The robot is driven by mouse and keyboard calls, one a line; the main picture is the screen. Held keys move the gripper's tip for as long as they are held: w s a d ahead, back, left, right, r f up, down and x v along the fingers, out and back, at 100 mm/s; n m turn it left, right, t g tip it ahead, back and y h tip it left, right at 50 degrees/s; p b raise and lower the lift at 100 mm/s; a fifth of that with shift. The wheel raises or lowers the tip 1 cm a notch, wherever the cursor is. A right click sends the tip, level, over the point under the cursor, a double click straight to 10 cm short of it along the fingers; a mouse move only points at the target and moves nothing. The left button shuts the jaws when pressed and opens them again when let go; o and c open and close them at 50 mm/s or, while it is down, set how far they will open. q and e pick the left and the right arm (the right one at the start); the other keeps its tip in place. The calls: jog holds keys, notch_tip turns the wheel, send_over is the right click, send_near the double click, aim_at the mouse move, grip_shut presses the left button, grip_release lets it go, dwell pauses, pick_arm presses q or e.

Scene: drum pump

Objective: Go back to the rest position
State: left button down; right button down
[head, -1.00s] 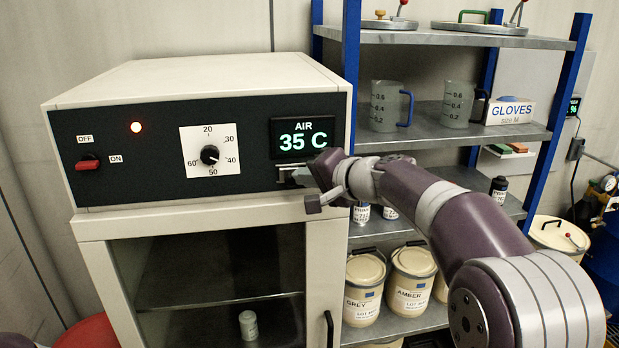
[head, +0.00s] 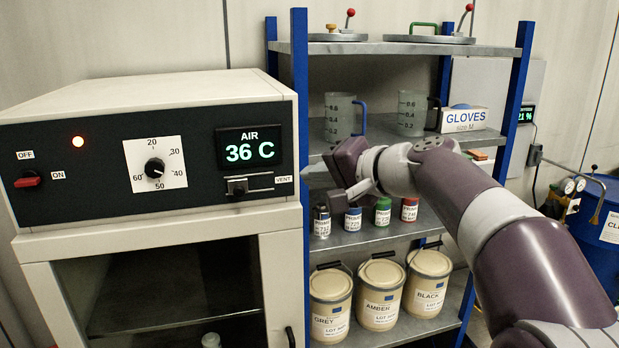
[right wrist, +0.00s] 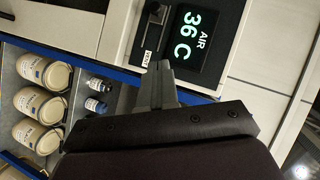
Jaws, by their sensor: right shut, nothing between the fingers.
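My right gripper (head: 336,200) is shut and empty. In the head view it hangs in front of the shelf rack, just right of the oven and apart from its panel. In the right wrist view its dark fingers (right wrist: 157,88) are together, and the oven display shows behind them. My right arm reaches in from the lower right. My left gripper is not in view. The oven (head: 150,150) reads AIR 36 C, with a lit orange lamp. Its vent slider (head: 238,187) shows below the display, with the knob toward the left of its slot.
The shelf rack (head: 440,47) stands right of the oven. It holds clear jugs (head: 340,117), a gloves box (head: 465,119), several small bottles (head: 353,219) and cream tubs (head: 381,293). My right arm is close in front of these shelves. A blue drum (head: 605,240) stands at the far right.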

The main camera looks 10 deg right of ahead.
jog(key=s+d+f+n+g+h, duration=0.1)
jog(key=s+d+f+g+h, duration=0.15)
jog(key=f, duration=0.95)
jog(key=s+d+f+n+g+h, duration=0.1)
jog(key=s+d+f+g+h, duration=0.2)
jog(key=f, duration=0.9)
jog(key=s+a+f+n+g+h, duration=0.2)
jog(key=s+f+n+g, duration=0.3)
jog(key=s+f, duration=0.9)
jog(key=s+a, duration=0.1)
jog(key=s, duration=0.2)
jog(key=shift+n, duration=0.4)
jog(key=shift+s+a, duration=0.1)
